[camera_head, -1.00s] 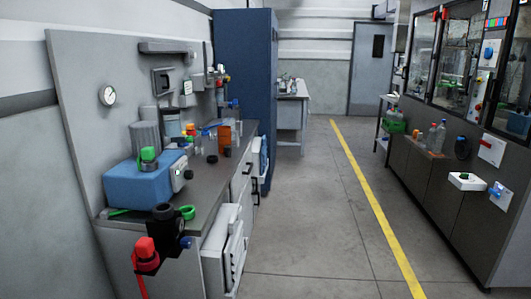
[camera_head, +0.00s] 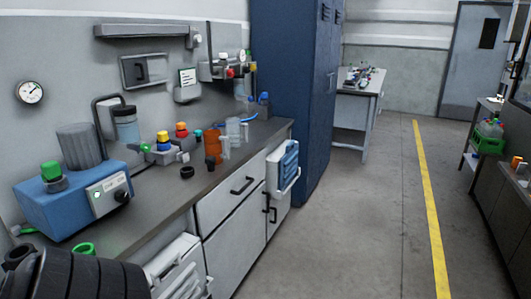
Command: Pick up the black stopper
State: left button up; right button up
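A small, low, round black piece (camera_head: 187,172) lies on the dark worktop (camera_head: 152,201), left of the orange cup. It looks like the black stopper, though it is too small to be sure. Nothing touches it that I can see. Neither of my grippers shows in the head view.
A blue machine (camera_head: 75,210) with a green knob stands on the worktop at left. An orange cup (camera_head: 213,145) and clear beakers stand near the stopper. A large black ribbed part (camera_head: 85,277) blocks the lower left corner.

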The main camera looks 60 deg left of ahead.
aim_at(210, 160)
jog(key=u, duration=0.5)
jog(key=i, duration=1.7)
jog(key=u, duration=1.25)
